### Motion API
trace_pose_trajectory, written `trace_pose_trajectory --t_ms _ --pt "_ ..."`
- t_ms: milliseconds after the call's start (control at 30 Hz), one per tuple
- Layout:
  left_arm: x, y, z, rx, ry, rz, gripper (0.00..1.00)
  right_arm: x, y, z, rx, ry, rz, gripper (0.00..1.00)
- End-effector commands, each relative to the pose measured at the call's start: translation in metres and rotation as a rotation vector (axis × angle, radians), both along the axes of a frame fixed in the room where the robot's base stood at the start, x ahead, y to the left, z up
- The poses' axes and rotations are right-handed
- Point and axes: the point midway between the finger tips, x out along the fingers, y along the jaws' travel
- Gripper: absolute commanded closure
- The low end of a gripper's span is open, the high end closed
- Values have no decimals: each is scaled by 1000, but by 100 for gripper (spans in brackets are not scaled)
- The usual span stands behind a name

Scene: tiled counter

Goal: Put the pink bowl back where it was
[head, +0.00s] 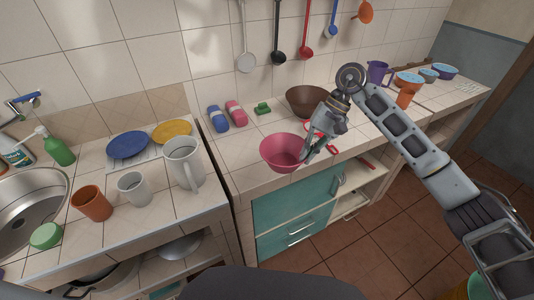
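The pink bowl (279,155) is upright at the front of the middle counter, above the teal drawers. Whether it rests on the tiles or hangs slightly above them is unclear. My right gripper (308,148) reaches in from the right, with its fingers at the bowl's right rim. The fingers are small and overlap the rim, so I cannot tell whether they are closed on it. My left gripper is not in view.
A brown bowl (303,102) stands behind, near the wall. Blue (218,119) and pink (236,113) items lie at the back left. Red-handled utensils (325,142) lie right of the bowl. A white pitcher (185,163) stands on the left counter, across a gap. Tiles left of the bowl are clear.

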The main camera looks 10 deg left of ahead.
Motion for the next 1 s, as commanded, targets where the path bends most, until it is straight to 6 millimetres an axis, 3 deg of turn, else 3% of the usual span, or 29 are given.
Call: trace_pose_trajectory --t_ms 400,1000 --pt "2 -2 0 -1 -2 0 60 -4 -5 0 -1 -3 -259 100" --pt "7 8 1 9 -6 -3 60 -4 -6 0 -2 -4 -388 100"
